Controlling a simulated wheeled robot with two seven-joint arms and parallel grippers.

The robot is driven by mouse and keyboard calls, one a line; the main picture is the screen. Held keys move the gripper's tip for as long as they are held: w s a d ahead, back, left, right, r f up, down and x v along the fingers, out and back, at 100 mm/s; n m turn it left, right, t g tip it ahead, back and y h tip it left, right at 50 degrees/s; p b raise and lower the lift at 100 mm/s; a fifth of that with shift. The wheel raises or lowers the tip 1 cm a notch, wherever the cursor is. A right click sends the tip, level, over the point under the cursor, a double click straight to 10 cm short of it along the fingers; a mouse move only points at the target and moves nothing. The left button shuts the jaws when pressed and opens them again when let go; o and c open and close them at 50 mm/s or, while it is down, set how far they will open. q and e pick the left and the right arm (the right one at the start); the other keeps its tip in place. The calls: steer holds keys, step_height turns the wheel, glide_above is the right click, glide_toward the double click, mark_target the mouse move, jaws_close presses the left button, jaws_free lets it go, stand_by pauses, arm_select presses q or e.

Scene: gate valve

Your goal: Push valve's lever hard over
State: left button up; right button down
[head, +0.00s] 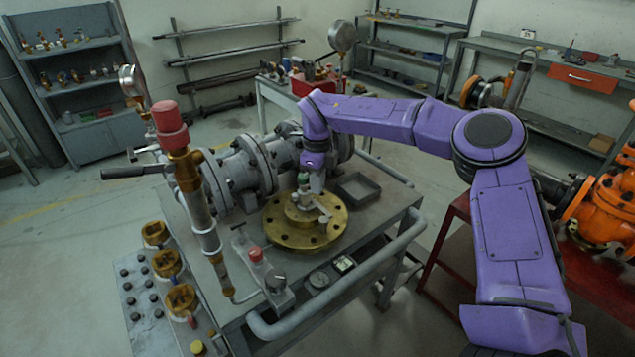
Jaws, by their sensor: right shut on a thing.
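A brass flange (325,232) lies on the grey cart top, with a small valve fitting standing at its middle. A short pale lever (319,206) shows at the fitting, just below my gripper. My right gripper (315,184) points down over the flange and is shut on the small valve's lever. The fingers hide most of the hold, so the exact contact is hard to see. A larger lever with a black grip (137,171) sticks out left from the grey flanged pipe valve (245,170), away from my gripper. My left gripper is not in view.
A vertical pipe with a red cap (170,122) stands at the cart's left. A dark open tray (357,187) lies right of the flange.

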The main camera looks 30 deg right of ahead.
stand_by(0.8)
steer(key=c, duration=1.3)
jaws_free()
steer(key=shift+o, duration=0.2)
steer(key=shift+r, duration=0.15)
step_height(320, 180, up, 10)
steer(key=shift+r+b, duration=0.15)
steer(key=shift+b, duration=0.2)
